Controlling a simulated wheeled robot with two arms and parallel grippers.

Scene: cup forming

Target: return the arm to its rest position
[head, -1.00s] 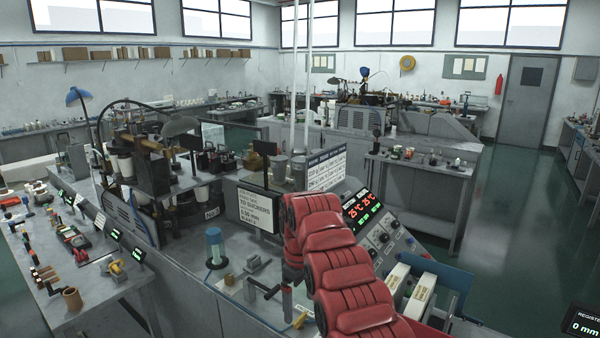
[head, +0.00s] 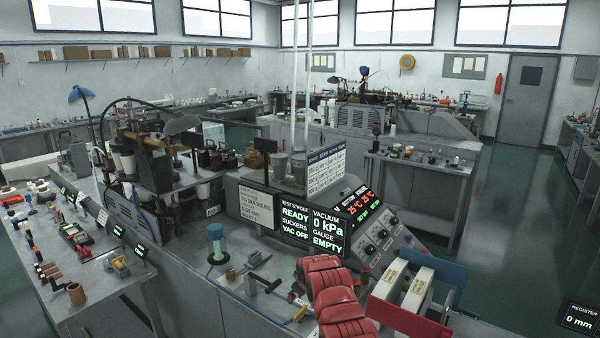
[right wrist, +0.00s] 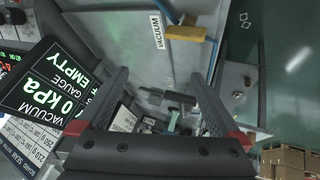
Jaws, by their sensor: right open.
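My right arm, in red segmented covers, shows at the bottom centre of the head view; its gripper is hidden there. In the right wrist view my right gripper (right wrist: 165,105) has its two dark fingers spread apart with nothing between them. Beyond the fingers are a T-shaped handle (right wrist: 168,97) and a yellow-handled valve (right wrist: 185,33) by a "VACUUM" label. My left gripper is in neither view.
A display (head: 313,231) reading READY, VAC OFF, 0 kPa and EMPTY stands behind my arm. To the right are white boxes (head: 405,283) and a red panel (head: 407,316). A blue-topped cylinder (head: 216,243) and a T-handle (head: 262,283) stand on the bench at left.

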